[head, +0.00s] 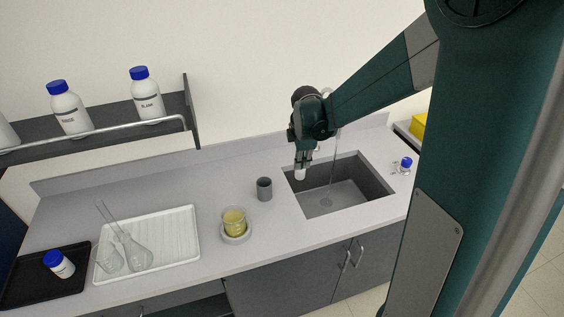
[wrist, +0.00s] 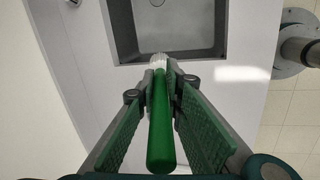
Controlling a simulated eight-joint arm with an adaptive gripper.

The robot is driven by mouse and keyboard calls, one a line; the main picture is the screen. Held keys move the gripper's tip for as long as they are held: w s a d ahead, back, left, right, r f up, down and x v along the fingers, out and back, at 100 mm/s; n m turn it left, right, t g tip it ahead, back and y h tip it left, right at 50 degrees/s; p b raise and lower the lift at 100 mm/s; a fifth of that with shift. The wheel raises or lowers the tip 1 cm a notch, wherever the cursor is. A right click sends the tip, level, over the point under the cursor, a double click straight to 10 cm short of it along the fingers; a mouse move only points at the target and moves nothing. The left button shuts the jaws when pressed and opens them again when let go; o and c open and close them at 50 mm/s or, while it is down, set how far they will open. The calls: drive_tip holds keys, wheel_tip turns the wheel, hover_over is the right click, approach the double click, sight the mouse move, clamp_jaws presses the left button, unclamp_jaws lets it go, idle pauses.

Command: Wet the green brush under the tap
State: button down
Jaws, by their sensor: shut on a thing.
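The green brush (wrist: 160,130) is held between the fingers of my gripper (wrist: 160,76). Its green handle points toward the wrist camera, and its white bristle end (wrist: 158,61) points away toward the sink (wrist: 125,35). In the head view my gripper (head: 303,160) is shut at the left edge of the sink (head: 350,192), with the white brush end (head: 300,174) hanging below it. A thin water stream (head: 332,172) falls into the basin right of the brush, apart from it. The tap itself is mostly hidden behind my arm.
A grey cup (head: 264,190) and a beaker of yellow liquid (head: 234,222) stand left of the sink. A white tray (head: 187,247) holds glassware; a black tray (head: 25,290) holds a bottle. A small blue-capped bottle (head: 406,163) stands right of the sink. A bottle shelf (head: 105,127) is at the upper left.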

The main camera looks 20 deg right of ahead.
drive_tip(key=s+d+f+t+h+b, duration=0.1)
drive_tip(key=s+d+t+b, duration=0.1)
drive_tip(key=s+d, duration=0.6)
drive_tip(key=shift+s+d+f+t+b, duration=0.25)
drive_tip(key=shift+d+t+b, duration=0.15)
drive_tip(key=shift+d, duration=1.5)
drive_tip(key=shift+w, duration=0.15)
drive_tip(key=w+d+f+b, duration=0.1)
drive_tip(key=w+d, duration=0.1)
drive_tip(key=w, duration=0.4)
drive_tip(key=w+d+f+b, duration=0.1)
drive_tip(key=w+d+b, duration=0.1)
drive_tip(key=w, duration=0.5)
drive_tip(key=shift+d+f, duration=0.4)
drive_tip(key=shift+d, duration=0.05)
drive_tip(key=shift+s, duration=0.15)
drive_tip(key=s+a, duration=0.2)
drive_tip(key=s, duration=0.5)
drive_tip(key=shift+s+a, duration=0.15)
drive_tip(key=shift+a, duration=0.25)
idle(0.6)
drive_tip(key=shift+s+r, duration=0.1)
drive_tip(key=shift+r, duration=0.05)
idle(1.0)
